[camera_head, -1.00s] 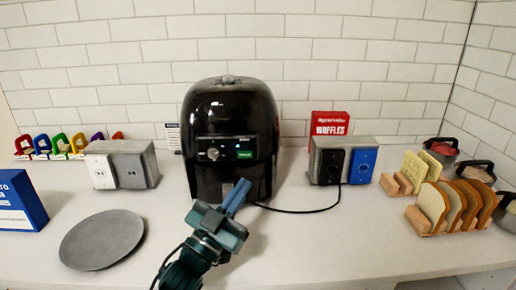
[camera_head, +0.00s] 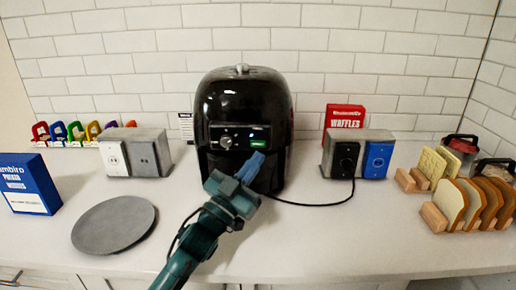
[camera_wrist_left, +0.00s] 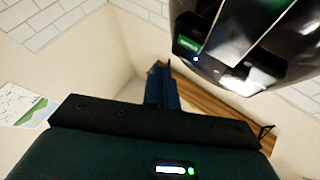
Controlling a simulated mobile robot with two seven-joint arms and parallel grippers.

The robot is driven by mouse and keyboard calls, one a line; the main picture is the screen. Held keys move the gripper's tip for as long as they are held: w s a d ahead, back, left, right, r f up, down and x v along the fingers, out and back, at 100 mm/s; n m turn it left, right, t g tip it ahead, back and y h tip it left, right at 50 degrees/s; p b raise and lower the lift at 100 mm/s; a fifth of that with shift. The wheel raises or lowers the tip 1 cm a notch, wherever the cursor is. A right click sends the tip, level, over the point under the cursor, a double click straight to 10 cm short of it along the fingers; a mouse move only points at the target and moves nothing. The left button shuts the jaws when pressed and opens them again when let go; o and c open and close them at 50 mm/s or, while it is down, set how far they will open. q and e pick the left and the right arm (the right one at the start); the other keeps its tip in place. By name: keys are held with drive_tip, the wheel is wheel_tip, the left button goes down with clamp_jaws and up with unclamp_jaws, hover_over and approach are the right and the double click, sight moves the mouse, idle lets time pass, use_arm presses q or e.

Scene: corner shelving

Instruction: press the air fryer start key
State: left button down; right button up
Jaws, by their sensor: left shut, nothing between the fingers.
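The black air fryer (camera_head: 243,95) stands against the tiled wall. Its front panel has a round knob (camera_head: 226,142) at left and a lit green key (camera_head: 259,136) at right. My left gripper (camera_head: 255,161) is shut and empty, its blue fingers pointing up just below the green key. They hide part of the lower front; I cannot tell whether they touch it. In the left wrist view, the closed fingers (camera_wrist_left: 163,84) point towards the fryer (camera_wrist_left: 255,40), and the green key (camera_wrist_left: 188,43) shows above and right of them. My right gripper is not in view.
A grey-and-white outlet box (camera_head: 135,152) stands left of the fryer. Another box (camera_head: 358,158) stands right, with the fryer's cord (camera_head: 322,203) running to it. A grey round plate (camera_head: 113,225) lies front left. Bread racks (camera_head: 470,205) stand right. The front-centre counter is mostly clear.

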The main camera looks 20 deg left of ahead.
sight(267, 137)
use_arm(q)
drive_tip(key=w, duration=0.1)
drive_tip(key=w+a, duration=0.1)
drive_tip(key=w, duration=0.1)
drive_tip(key=shift+w, duration=0.1)
idle(0.3)
idle(1.1)
idle(0.5)
drive_tip(key=shift+w, duration=0.4)
